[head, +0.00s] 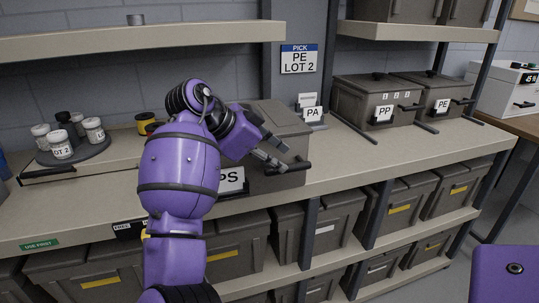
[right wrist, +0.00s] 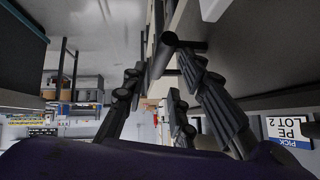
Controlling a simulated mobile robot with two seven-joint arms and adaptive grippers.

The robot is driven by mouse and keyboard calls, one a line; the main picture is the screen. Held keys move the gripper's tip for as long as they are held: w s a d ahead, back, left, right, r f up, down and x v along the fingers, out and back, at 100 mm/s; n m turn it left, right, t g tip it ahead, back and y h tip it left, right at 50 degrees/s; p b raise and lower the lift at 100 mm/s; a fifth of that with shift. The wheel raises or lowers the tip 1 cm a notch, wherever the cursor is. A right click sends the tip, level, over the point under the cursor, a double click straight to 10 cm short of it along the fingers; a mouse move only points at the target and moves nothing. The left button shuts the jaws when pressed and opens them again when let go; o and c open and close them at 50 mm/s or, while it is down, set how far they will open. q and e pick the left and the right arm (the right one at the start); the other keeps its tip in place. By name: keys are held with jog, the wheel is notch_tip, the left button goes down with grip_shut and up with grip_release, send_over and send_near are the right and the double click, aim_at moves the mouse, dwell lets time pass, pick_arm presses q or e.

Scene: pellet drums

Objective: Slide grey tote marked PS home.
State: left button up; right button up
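The grey tote marked PS (head: 277,118) sits on the bench, partly hidden behind my right arm. Its white PS label (head: 231,180) and the right end of its dark front handle (head: 291,167) show. My right gripper (head: 274,150) is at the tote's front near the handle, with its fingers apart. In the right wrist view the open fingers (right wrist: 163,85) point toward a dark bar (right wrist: 188,43), which looks like the handle. I cannot tell whether they touch it. My left gripper is not in view.
Totes marked PP (head: 375,100) and PE (head: 432,92) stand to the right, with dark rails at their front. A PA card (head: 312,112) stands between. A round tray (head: 77,150) with several jars is at left. A shelf (head: 130,40) hangs above.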

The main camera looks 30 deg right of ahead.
jog(key=x, duration=0.6)
grip_shut()
dwell(0.3)
